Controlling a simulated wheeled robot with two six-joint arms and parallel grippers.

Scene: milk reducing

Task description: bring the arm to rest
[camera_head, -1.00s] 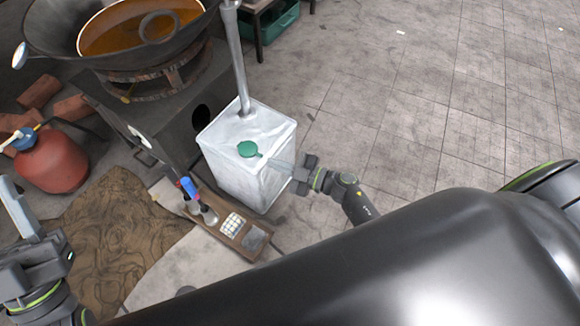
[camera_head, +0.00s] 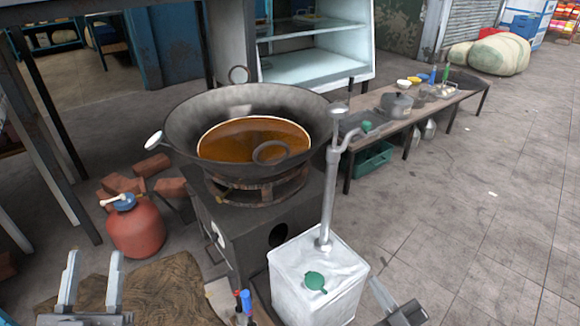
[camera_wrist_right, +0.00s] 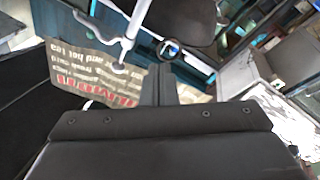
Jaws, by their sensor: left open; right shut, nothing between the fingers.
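My left gripper (camera_head: 90,290) is at the bottom left of the head view, its two pale fingers apart and nothing between them. It stands above the brown patterned sheet (camera_head: 165,285). My right gripper (camera_head: 384,297) is at the bottom, just right of the white square canister (camera_head: 300,300), shut and empty; a gap or contact with the canister cannot be told. In the right wrist view its closed dark fingers (camera_wrist_right: 160,84) point at a printed sack-like surface (camera_wrist_right: 85,85).
A large wok (camera_head: 250,100) with brown liquid sits on a dark stove (camera_head: 245,225). A red gas cylinder (camera_head: 138,230) and bricks (camera_head: 120,185) lie left. A metal pipe (camera_head: 330,195) rises from the canister. A low bench (camera_head: 420,112) stands behind. Floor at the right is clear.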

